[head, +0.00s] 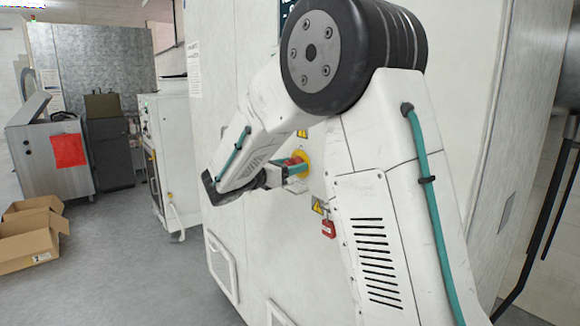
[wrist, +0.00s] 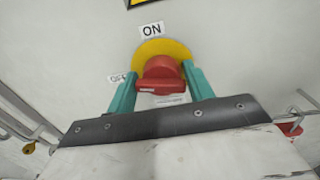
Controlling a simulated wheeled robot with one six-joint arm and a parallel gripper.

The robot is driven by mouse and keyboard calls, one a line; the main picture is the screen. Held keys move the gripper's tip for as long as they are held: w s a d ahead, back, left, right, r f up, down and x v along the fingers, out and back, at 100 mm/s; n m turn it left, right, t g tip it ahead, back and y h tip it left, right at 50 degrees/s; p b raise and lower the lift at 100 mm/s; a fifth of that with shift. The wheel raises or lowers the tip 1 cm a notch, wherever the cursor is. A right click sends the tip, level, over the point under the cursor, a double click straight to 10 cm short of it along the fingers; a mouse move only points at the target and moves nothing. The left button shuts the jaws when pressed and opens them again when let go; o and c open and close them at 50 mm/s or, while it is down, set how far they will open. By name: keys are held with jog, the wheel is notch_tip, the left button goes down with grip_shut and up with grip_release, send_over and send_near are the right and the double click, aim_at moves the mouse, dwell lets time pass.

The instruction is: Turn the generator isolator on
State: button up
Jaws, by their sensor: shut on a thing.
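The generator isolator is a red rotary handle (wrist: 160,72) on a round yellow plate (wrist: 163,46), set in a pale cabinet wall. An ON label (wrist: 152,29) sits above the plate and a partly covered OFF label (wrist: 117,78) sits to its left. The handle's grip bar lies roughly level in the wrist view. My gripper (wrist: 158,80) has its teal fingers on either side of the handle, shut on it. In the head view, my gripper (head: 284,172) reaches the yellow plate (head: 304,157), and the handle (head: 292,161) is partly hidden by it.
Cardboard boxes (head: 30,235) lie on the floor at left, near a steel machine (head: 45,150). Open floor (head: 130,270) lies left of the cabinet.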

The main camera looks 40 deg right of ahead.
jog(key=m, duration=0.4)
jog(key=shift+s+f+m, duration=0.15)
jog(key=shift+s+m, duration=0.05)
jog(key=shift+m, duration=0.2)
jog(key=m, duration=0.3)
jog(key=shift+f+m+g, duration=0.1)
jog(key=shift+m+g, duration=0.3)
jog(key=m, duration=0.3)
jog(key=shift+s+f+m+h, duration=0.1)
jog(key=shift+m+h, duration=0.2)
jog(key=shift+m, duration=0.1)
jog(key=shift+f+m+g, duration=0.1)
jog(key=shift+m+g, duration=0.2)
jog(key=shift+m, duration=1.7)
jog(key=o, duration=0.8)
jog(key=shift+c, duration=0.2)
